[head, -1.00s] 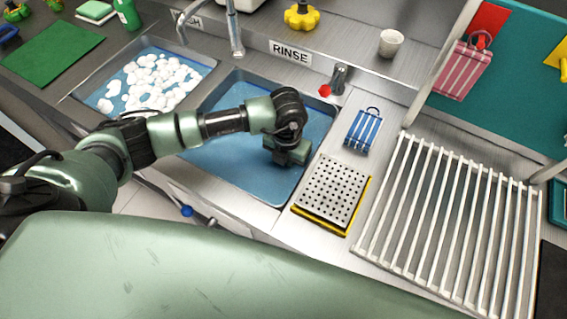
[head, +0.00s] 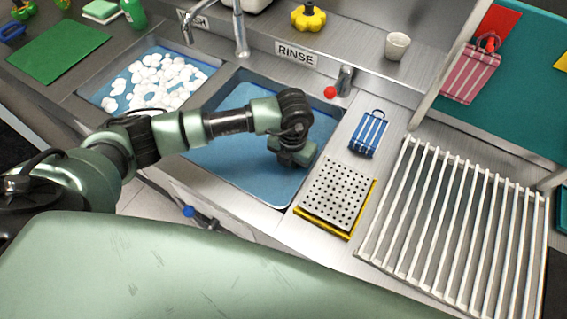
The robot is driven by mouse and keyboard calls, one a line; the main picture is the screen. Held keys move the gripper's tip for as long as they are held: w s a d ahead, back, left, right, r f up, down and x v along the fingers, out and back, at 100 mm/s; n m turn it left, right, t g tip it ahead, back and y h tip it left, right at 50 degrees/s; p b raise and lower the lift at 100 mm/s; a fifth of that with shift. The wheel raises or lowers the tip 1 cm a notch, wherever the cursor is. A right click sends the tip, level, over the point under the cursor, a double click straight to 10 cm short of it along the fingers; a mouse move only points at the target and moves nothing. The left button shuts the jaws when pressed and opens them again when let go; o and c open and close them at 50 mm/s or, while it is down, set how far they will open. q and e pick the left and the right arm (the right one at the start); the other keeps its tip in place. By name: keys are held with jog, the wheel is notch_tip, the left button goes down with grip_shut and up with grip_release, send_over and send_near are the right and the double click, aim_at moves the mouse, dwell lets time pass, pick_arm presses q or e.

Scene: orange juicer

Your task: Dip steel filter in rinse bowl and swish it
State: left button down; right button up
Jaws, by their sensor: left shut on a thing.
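The rinse bowl is the right-hand sink basin (head: 245,174) with blue water, below the RINSE sign (head: 296,53). My left gripper (head: 293,158) reaches down into it, near its right wall. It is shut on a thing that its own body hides. I cannot make out the steel filter in its jaws, nor whether the jaw tips are under water. My right gripper is out of view.
A perforated steel plate (head: 338,192) lies on a yellow piece right of the basin. A blue striped tag (head: 369,134), a tap (head: 344,81) with a red knob, and a white slatted rack (head: 455,235) are nearby. The wash basin (head: 155,82) holds white foam.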

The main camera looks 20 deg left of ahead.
pick_arm(q)
notch_tip(320, 180, up, 16)
jog(key=p, duration=1)
dwell(0.3)
